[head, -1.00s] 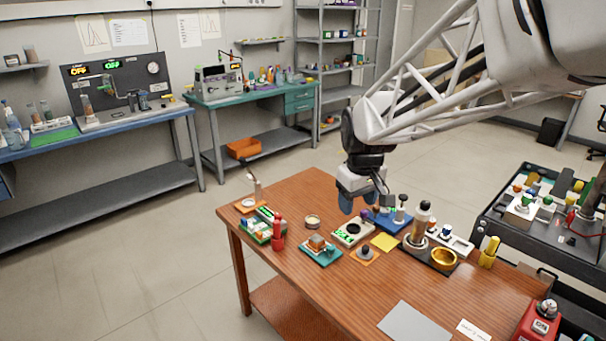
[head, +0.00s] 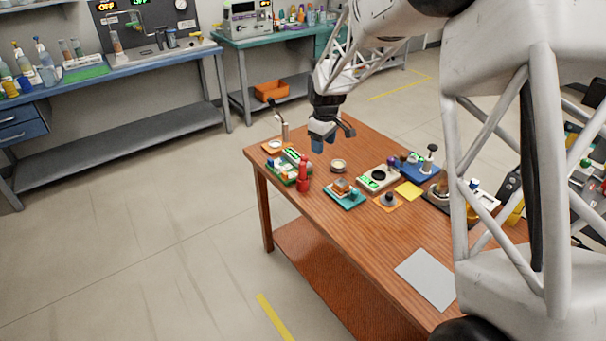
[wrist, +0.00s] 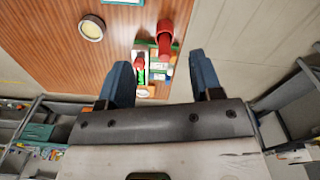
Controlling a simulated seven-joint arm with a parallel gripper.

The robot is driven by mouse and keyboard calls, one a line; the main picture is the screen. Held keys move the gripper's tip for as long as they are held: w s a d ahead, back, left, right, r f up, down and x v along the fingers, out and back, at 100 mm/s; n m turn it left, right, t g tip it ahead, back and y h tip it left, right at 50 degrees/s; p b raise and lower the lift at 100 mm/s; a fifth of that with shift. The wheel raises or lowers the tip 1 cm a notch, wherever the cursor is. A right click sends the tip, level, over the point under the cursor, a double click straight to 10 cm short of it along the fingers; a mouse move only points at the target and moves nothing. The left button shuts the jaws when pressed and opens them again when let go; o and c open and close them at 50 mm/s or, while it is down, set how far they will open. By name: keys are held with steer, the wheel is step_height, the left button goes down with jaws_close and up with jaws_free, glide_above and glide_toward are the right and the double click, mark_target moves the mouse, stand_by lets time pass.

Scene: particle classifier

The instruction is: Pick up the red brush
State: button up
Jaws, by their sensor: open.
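The red brush (head: 303,175) stands upright at the left edge of the wooden table, beside a small green tray (head: 278,172) in the head view. In the wrist view the red brush (wrist: 167,35) shows beyond the fingertips, near the table's edge. My gripper (head: 318,143) is above the table's far left part, higher than the brush and a little to its right in the head view. Its blue fingers are apart with nothing between them in the wrist view (wrist: 161,72). The brush's lower end is hard to make out.
The wooden table (head: 350,262) also holds a round dish (head: 338,166), a teal tray (head: 345,198), a device with a dark disc (head: 378,178) and a yellow pad (head: 408,190). A metal stand (head: 284,130) rises at the far left corner.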

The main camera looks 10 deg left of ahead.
steer(key=n, duration=0.2)
glide_above(303, 171)
steer(key=w, duration=0.1)
steer(key=f, duration=0.8)
steer(key=shift+w+f, duration=0.2)
steer(key=shift+f, duration=0.2)
steer(key=shift+f, duration=1.3)
steer(key=shift+a+f, duration=0.15)
steer(key=shift+f, duration=2.4)
